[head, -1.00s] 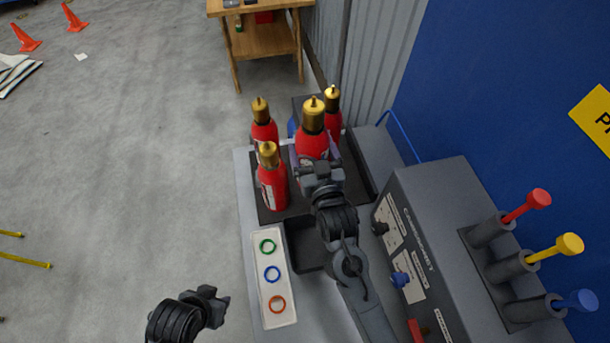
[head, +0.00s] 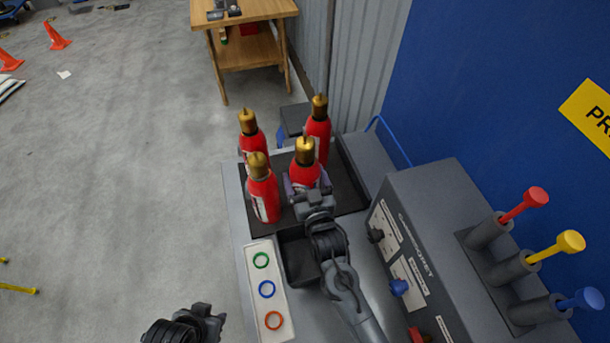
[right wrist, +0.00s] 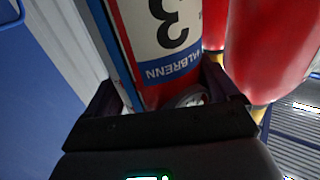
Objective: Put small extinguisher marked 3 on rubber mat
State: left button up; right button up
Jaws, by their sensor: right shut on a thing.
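The small extinguisher marked 3 (head: 304,172) is red with a brass-coloured top. My right gripper (head: 309,190) is shut around its body. In the right wrist view its white label with a black 3 (right wrist: 172,30) lies between the fingers (right wrist: 165,100). It looks upright over the dark rubber mat (head: 345,188); its base is hidden by my gripper, so I cannot tell whether it touches. Three other red extinguishers stand on the mat: front left (head: 263,193), back left (head: 251,142) and back right (head: 318,132). My left gripper (head: 215,315) hangs at the bottom, away from them; its jaws are unclear.
A dark open tray (head: 284,262) lies in front of the mat, beside a white strip with green, blue and orange rings (head: 252,248). A grey console (head: 430,235) with coloured plungers rises at the right. A wooden table (head: 250,78) stands behind.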

jog(key=shift+f, duration=1.3)
jog(key=shift+w, duration=0.1)
jog(key=o, duration=1.7)
jog(key=shift+f, duration=0.5)
jog(key=shift+o, duration=0.7)
jog(key=shift+r, duration=0.1)
jog(key=v, duration=0.7)
jog(key=shift+s, duration=0.3)
jog(key=shift+d, duration=0.1)
